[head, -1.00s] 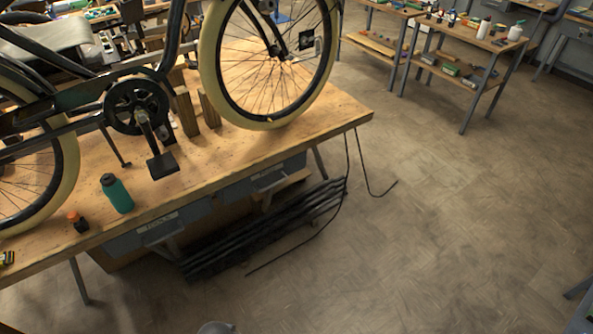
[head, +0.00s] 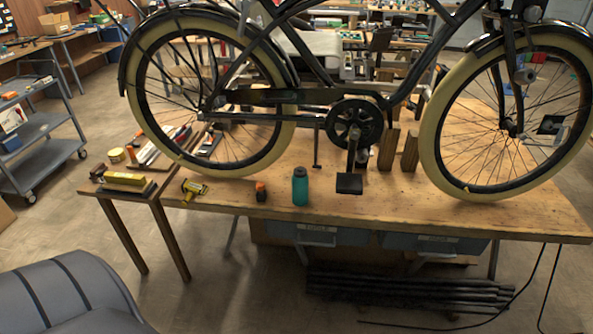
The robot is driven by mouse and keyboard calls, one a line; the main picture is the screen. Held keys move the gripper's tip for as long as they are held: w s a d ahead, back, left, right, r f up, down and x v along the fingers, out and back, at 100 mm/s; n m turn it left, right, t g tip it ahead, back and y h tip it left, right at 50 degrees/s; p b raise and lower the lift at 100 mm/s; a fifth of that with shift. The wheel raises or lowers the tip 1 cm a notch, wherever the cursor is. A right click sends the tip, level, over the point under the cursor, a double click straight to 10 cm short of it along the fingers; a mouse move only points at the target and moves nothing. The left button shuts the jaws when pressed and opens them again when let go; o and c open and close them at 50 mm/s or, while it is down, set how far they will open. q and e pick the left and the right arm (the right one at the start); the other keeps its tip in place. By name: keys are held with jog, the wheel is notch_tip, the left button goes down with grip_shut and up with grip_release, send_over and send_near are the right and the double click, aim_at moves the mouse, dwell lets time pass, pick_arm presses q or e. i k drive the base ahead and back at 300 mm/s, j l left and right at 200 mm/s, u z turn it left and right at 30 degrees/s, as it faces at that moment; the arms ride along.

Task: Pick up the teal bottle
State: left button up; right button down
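The teal bottle (head: 300,188) stands upright near the front edge of the wooden workbench (head: 440,210), left of the bike's pedal. It has a dark cap. Neither of my grippers is in the head view, and nothing is touching the bottle.
A small orange-and-black object (head: 261,192) stands just left of the bottle, with a yellow tool (head: 193,189) further left. The bicycle's rear wheel (head: 171,150) and pedal (head: 349,184) are close by. A grey cart (head: 40,140) stands at left. The floor in front is partly open.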

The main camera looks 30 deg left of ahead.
aim_at(299, 177)
jog(key=u, duration=1.05)
